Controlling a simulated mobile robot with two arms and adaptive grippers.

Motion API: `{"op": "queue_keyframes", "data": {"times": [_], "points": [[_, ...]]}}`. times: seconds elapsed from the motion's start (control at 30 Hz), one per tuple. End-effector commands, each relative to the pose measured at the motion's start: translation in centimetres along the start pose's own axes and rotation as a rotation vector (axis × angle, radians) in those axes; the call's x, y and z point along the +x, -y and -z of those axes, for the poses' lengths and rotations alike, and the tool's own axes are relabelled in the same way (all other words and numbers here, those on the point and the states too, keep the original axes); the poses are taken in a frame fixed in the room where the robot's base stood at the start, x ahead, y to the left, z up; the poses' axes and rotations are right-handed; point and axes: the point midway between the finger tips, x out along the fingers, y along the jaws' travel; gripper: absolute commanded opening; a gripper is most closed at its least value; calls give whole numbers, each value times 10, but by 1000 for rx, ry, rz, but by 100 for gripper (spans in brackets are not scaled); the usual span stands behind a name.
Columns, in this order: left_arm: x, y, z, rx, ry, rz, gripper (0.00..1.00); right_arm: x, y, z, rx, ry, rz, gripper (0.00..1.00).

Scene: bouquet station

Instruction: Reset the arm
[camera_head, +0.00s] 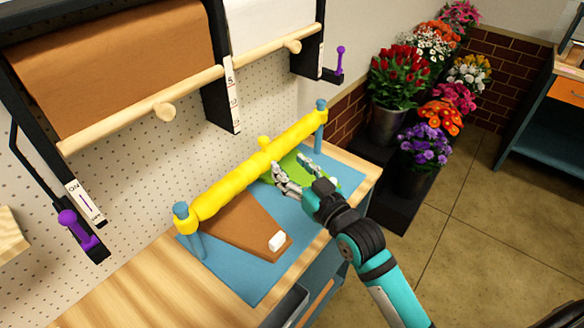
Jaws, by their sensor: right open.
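My right gripper (296,174) reaches in from the lower right on a teal and black arm. Its fingers are spread open over the right part of the blue mat (218,268), close to a green item (290,163) that it partly hides. I cannot tell whether the fingers touch the green item. No object shows between the fingers. My left gripper is not in view.
A yellow roll (245,178) spans two blue posts behind the gripper. Flower buckets (385,127) stand right of the table. The floor at right is clear.

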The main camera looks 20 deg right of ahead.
Motion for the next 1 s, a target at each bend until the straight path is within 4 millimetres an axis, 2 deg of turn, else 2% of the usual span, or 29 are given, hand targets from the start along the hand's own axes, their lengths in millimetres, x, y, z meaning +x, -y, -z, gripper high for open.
{"op": "queue_keyframes", "data": {"times": [0.33, 0.47, 0.57, 0.6, 0.7, 0.8, 1.0], "points": [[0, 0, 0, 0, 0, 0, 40, 0, 0, -1, 0, 4, 0, 50], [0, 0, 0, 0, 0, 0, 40, -12, 4, -23, 1, 97, 0, 50], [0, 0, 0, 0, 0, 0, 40, -40, 12, -64, 2, 283, -5, 50], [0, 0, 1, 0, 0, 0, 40, -57, 15, -84, 3, 378, -9, 50], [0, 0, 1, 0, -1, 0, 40, -104, 21, -125, 5, 605, -25, 50], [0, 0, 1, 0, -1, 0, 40, -145, 24, -151, 11, 780, -43, 50], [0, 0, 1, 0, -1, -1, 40, -214, 29, -179, 22, 1036, -75, 50]]}}
